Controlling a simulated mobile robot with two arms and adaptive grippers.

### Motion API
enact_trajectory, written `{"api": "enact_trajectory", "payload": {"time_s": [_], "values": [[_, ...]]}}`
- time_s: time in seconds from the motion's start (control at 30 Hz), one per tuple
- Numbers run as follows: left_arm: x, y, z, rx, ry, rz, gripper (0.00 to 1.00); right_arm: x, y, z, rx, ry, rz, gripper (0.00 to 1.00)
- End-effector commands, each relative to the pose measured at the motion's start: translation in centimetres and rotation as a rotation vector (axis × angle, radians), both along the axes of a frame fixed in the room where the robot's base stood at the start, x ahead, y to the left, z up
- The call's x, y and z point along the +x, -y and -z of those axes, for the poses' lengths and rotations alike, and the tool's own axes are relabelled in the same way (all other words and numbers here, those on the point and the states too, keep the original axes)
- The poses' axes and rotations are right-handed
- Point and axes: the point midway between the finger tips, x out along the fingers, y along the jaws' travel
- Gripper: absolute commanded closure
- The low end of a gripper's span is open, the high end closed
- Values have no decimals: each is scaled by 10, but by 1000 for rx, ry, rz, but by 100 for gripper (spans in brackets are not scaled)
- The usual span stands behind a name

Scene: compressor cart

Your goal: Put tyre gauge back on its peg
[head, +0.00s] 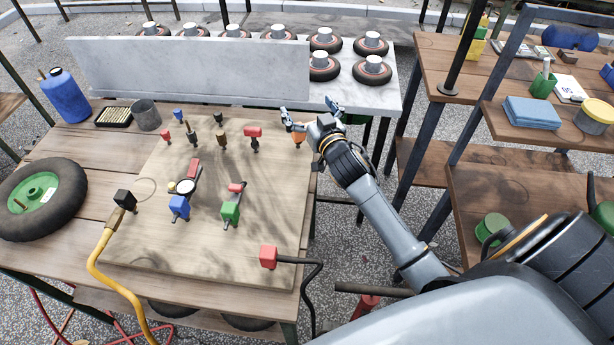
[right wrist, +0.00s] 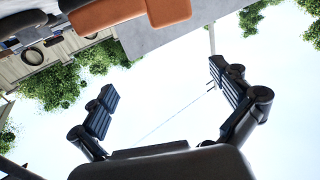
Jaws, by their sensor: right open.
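A round white dial (head: 185,187), which looks to be the tyre gauge, lies on the pale wooden board (head: 130,245) next to a red-handled part (head: 194,168). I cannot tell which peg is its own. My right gripper (head: 307,108) is open and empty above the board's far right corner, well away from the dial. An orange piece (head: 298,139) is just below it. In the right wrist view the open fingers (right wrist: 163,80) have nothing between them, and an orange block (right wrist: 130,12) shows at the top. My left gripper is not in view.
Blue (head: 179,207), green (head: 230,211) and red-headed (head: 253,132) fittings stand on the board. A yellow hose (head: 105,270) and a wheel (head: 40,200) are at left. A grey panel (head: 190,68) stands behind. The board's front middle is fairly clear.

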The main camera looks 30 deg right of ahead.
Motion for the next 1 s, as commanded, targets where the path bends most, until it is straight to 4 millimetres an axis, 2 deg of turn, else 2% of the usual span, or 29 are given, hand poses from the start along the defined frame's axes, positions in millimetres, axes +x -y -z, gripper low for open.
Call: {"api": "enact_trajectory", "payload": {"time_s": [0.03,0.13,0.2,0.47,0.7,1.0], "values": [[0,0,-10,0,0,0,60,0,0,-12,-1,2,0,0],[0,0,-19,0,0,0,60,0,1,-25,-1,1,1,0],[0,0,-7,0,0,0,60,-3,-3,-14,0,0,-5,0],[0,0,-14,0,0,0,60,-34,-35,-3,-2,-9,-51,0],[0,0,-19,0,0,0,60,-71,-66,5,-2,-15,-93,0],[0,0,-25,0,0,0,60,-120,-100,4,4,-14,-132,0]]}}
